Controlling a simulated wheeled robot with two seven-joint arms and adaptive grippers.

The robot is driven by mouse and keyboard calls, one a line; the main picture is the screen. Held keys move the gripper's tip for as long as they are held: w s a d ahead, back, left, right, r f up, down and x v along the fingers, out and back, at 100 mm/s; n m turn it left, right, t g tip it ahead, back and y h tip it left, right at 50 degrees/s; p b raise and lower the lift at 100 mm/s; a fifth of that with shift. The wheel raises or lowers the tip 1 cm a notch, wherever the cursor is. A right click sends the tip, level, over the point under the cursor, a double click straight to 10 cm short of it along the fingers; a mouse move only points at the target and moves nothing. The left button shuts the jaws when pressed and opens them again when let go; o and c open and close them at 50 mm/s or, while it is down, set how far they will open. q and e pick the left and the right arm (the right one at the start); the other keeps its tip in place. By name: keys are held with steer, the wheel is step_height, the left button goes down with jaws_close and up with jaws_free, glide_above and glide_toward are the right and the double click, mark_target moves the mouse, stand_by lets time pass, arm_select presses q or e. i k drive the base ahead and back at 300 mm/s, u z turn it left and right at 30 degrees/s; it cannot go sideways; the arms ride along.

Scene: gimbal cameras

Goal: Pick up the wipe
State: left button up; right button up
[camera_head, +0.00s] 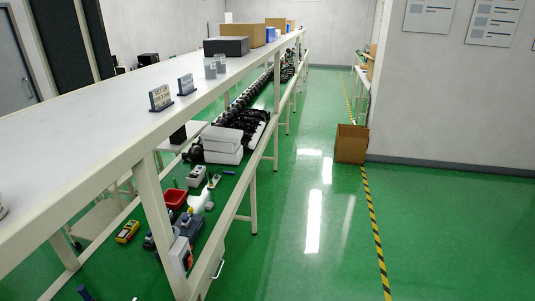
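I cannot make out a wipe for certain. A small white object (201,200) lies on the green lower level under the long white bench; it is too small to tell whether it is cloth or a bottle. The bench top (95,130) runs from the left foreground to the back. Neither of my grippers is in view.
Under the bench are a red bin (175,197), a yellow device (127,232), stacked white boxes (222,145) and black parts. Signs (160,97) and cartons (243,33) stand on top. A cardboard box (351,144) sits by the wall corner. The green aisle (290,215) is clear.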

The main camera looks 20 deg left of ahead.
mark_target(209, 205)
steer(key=i, duration=2.6)
steer(key=u, duration=2.95)
steer(key=i, duration=0.45)
steer(key=u, duration=0.05)
